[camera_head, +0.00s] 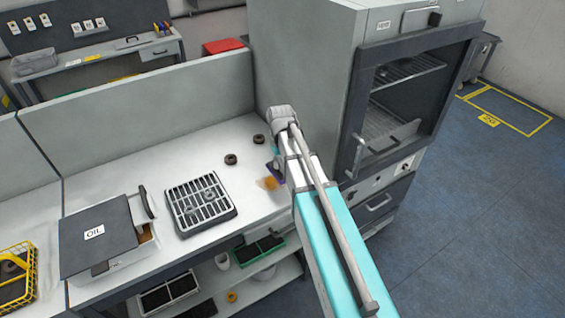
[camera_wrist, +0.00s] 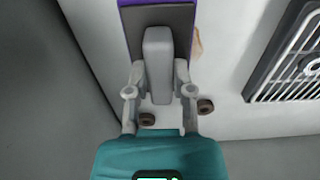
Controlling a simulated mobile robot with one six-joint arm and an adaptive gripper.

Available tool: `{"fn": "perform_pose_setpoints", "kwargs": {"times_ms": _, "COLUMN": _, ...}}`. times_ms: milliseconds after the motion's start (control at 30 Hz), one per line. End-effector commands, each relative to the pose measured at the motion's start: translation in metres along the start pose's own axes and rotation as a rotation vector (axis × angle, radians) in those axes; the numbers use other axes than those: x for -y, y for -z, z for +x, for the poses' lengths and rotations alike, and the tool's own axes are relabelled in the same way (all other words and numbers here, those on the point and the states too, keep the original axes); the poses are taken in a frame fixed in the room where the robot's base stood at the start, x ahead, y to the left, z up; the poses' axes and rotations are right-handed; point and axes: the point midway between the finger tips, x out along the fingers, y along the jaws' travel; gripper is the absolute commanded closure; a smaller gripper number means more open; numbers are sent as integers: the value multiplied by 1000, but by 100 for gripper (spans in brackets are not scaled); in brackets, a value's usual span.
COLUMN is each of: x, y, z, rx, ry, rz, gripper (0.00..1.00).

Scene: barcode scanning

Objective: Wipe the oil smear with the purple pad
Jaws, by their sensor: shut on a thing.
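The oil smear (camera_head: 266,184) is a brownish-orange patch on the light worktop, left of my arm in the head view. In the wrist view only part of it (camera_wrist: 197,42) shows, just right of the pad. The purple pad (camera_wrist: 128,32) has a dark grey top plate and a light grey upright handle. My gripper (camera_wrist: 158,72) is shut on that handle, one finger on each side. In the head view a purple corner of the pad (camera_head: 278,171) shows beside the smear; my arm hides the rest and most of the gripper. Whether the pad touches the worktop I cannot tell.
Two dark rings (camera_head: 231,159) lie on the worktop (camera_head: 190,156) behind the smear. A grey oven (camera_head: 310,75) closes off the right side.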

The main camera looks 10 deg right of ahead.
Motion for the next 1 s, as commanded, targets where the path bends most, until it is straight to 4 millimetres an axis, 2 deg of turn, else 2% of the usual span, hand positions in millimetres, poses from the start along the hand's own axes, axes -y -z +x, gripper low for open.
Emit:
{"fn": "perform_pose_setpoints", "kwargs": {"times_ms": 67, "x": -3, "y": -4, "z": 0, "rx": 0, "ry": 0, "rz": -1, "gripper": 100}}
{"fn": "perform_pose_setpoints", "kwargs": {"times_ms": 567, "x": -4, "y": -4, "z": 5, "rx": 0, "ry": 0, "rz": -2, "gripper": 100}}
{"fn": "perform_pose_setpoints", "kwargs": {"times_ms": 1000, "x": -5, "y": -4, "z": 36, "rx": 0, "ry": 0, "rz": -1, "gripper": 100}}
